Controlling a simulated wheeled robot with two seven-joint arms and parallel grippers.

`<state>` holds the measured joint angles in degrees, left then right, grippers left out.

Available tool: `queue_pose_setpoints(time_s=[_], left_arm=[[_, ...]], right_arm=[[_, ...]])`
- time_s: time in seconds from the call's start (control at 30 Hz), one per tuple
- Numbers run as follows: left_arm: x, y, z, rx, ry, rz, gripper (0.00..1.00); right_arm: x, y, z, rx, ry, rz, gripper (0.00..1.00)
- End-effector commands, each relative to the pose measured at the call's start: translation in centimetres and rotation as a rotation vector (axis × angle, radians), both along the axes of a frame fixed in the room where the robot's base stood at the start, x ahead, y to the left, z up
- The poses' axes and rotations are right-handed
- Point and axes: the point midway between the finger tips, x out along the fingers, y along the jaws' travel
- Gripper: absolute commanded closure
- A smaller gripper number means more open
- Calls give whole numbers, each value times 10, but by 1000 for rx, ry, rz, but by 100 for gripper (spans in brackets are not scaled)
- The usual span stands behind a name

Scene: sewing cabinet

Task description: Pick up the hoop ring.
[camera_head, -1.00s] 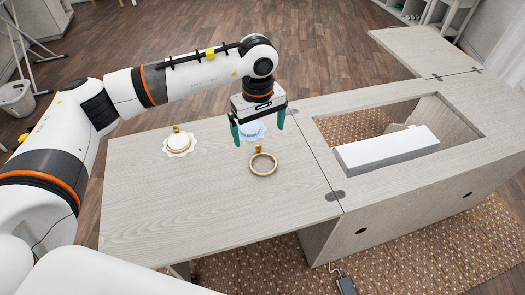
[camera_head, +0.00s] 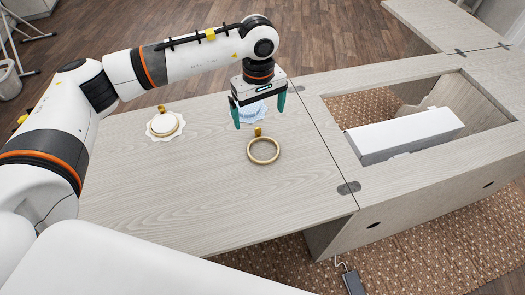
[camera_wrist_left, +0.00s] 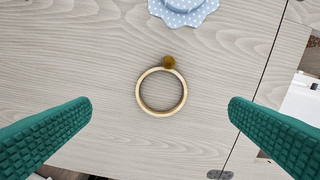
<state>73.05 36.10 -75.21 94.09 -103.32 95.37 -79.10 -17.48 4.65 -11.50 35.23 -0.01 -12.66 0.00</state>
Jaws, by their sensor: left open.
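The hoop ring (camera_head: 263,150) is a pale wooden ring with a small brass-coloured knob on its far side. It lies flat on the light wood table leaf. My left gripper (camera_head: 260,117) is open and empty above the table, a little behind the ring in the head view. In the left wrist view the ring (camera_wrist_left: 161,92) lies whole between the two green fingers (camera_wrist_left: 160,118), below them and not touched. My right gripper does not show.
A blue dotted scalloped cloth (camera_wrist_left: 184,10) lies just behind the ring. A second hoop with white scalloped cloth (camera_head: 165,126) lies at the left. The cabinet opening with a white machine (camera_head: 408,134) is to the right, past the hinged seam.

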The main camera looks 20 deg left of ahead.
Motion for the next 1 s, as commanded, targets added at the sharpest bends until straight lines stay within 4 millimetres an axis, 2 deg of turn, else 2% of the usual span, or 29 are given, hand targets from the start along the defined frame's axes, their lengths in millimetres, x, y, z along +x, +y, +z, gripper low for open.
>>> queue_pose_setpoints(time_s=[0.3,0.57,0.8,1.0], left_arm=[[-1,-1,-51,1,4,0,0],[-3,-3,-71,2,4,-1,0],[-5,-9,-106,2,4,0,0],[-5,-9,-116,1,1,0,0]], right_arm=[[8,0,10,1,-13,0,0],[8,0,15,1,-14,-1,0],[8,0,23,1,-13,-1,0],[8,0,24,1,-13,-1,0]])
